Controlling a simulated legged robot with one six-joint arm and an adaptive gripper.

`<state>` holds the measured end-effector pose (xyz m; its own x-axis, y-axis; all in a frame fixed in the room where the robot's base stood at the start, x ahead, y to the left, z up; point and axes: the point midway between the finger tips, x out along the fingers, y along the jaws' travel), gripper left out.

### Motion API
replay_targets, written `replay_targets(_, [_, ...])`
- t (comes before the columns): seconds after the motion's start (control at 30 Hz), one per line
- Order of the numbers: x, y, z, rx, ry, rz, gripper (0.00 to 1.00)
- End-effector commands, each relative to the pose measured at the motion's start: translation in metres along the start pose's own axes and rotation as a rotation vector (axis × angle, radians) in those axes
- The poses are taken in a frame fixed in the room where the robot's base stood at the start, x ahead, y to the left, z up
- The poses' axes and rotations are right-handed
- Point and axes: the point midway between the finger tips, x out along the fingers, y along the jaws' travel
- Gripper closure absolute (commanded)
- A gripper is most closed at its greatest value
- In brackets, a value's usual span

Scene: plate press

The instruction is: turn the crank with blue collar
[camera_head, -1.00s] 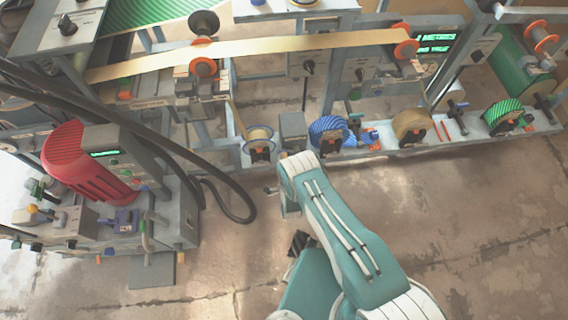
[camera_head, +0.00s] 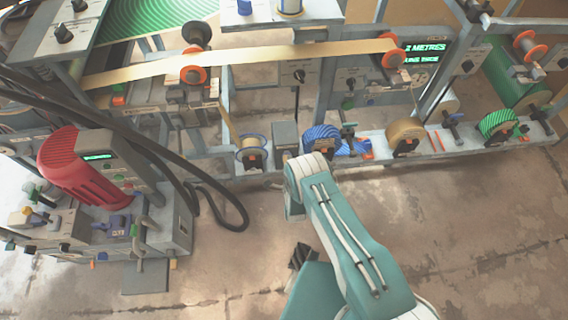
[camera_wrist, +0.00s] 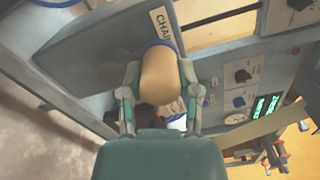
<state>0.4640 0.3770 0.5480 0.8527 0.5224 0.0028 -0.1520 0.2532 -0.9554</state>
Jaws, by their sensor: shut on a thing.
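The crank's tan, rounded handle (camera_wrist: 160,76) shows in the middle of the wrist view. A thin blue collar (camera_wrist: 158,45) rims its far end, against a grey-green panel. My gripper (camera_wrist: 158,84) has one finger on each side of the handle and is shut on it. The crank's arm behind the handle is hidden. In the head view my arm reaches toward the machine's lower rail, and the gripper and crank cannot be made out there.
A label starting "CHAI" (camera_wrist: 162,22) sits beside the handle. Dark knobs (camera_wrist: 240,101) and a green display (camera_wrist: 264,107) are to the right. In the head view, a blue striped roll (camera_head: 321,139) and a tan roll (camera_head: 404,133) line the lower rail. A black hose (camera_head: 238,212) loops at left.

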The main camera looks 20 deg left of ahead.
Motion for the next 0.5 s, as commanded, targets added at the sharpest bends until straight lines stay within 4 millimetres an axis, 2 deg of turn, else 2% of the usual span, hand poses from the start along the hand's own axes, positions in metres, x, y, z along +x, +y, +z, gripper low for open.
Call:
replay_targets(0.03, [-0.002, 0.002, -0.006, 0.042, 0.009, 0.009, 1.0])
replay_targets(0.5, [-0.004, 0.001, -0.032, 0.485, 0.011, 0.011, 1.0])
